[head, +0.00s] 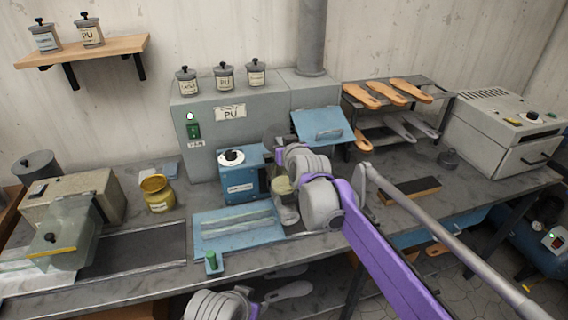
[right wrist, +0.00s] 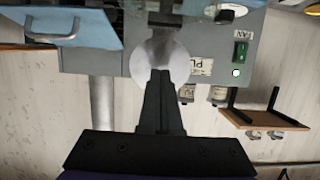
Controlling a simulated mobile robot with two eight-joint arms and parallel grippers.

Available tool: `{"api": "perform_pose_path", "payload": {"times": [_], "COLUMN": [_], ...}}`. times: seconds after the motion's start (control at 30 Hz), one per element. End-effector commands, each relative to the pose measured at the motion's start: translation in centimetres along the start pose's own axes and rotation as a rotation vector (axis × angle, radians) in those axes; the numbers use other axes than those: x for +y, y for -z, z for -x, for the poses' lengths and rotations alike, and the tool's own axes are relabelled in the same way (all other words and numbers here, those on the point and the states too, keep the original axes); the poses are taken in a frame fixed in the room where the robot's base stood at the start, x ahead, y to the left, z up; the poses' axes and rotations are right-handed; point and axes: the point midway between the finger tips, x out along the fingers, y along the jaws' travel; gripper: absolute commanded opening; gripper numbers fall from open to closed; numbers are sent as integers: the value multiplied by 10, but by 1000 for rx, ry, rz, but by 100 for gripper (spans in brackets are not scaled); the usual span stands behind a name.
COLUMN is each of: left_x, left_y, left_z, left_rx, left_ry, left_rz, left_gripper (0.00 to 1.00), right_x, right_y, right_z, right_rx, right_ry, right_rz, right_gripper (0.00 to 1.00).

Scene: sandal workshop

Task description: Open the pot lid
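A clear pot (head: 287,212) with a pale yellowish top stands on the bench in front of the small blue unit, partly hidden by my right arm. In the right wrist view the lid (right wrist: 178,58) is a pale disc facing the camera. My right gripper (right wrist: 160,75) has its dark fingers close together at the disc's middle and looks shut on it; the exact grip is hidden. My left gripper is out of view.
The blue unit with a white dial (head: 240,181) and the grey PU cabinet (head: 205,140) stand close behind. A blue tray (head: 212,230) and a yellow pot (head: 157,193) are to the left. A shoe-form rack (head: 388,91) stands to the right. Lidded jars top the cabinet.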

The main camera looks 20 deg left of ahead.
Motion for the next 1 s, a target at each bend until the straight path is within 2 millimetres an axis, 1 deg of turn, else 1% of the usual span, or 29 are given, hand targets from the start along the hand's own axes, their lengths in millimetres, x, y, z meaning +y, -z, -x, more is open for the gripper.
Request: {"api": "perform_pose_path", "payload": {"times": [0.27,0.37,1.0], "left_x": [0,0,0], "left_y": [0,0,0], "left_z": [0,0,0], "left_rx": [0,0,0], "left_ry": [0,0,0], "left_rz": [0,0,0], "left_gripper": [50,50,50], "right_x": [0,0,0], "right_y": [0,-1,-14], "right_z": [0,3,65], "right_rx": [0,0,0], "right_ry": [0,0,0], "right_rz": [0,0,0], "right_gripper": [0,0,0]}}
